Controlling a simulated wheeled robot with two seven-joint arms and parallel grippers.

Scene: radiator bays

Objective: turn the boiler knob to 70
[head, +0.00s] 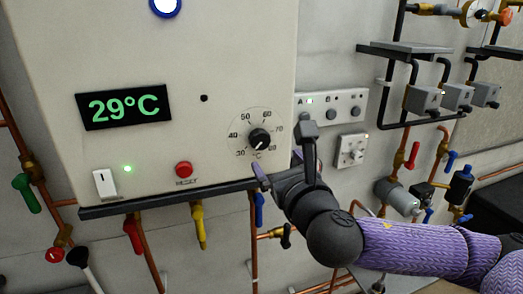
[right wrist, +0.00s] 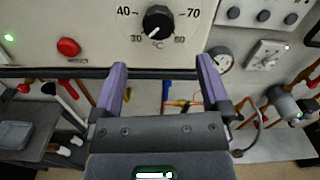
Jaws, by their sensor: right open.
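The boiler knob (head: 260,139) is a round black dial on the front of the cream boiler (head: 220,60), with a printed scale from 30 to 80 around it. Its white mark seems to point down-left, near 30. The knob also shows at the top of the right wrist view (right wrist: 158,20). The green display (head: 124,107) reads 29°C. My right gripper (head: 278,166) is open, with its two purple fingers apart and nothing between them. It is just below and right of the knob, not touching it. My left gripper is not in view.
A red button (head: 183,169) and a white switch (head: 105,183) are on the boiler's lower left. A dark ledge (head: 150,201) runs under the boiler, with valves and copper pipes below. A grey panel (head: 331,107) and a white dial box (head: 351,151) are on the wall at right.

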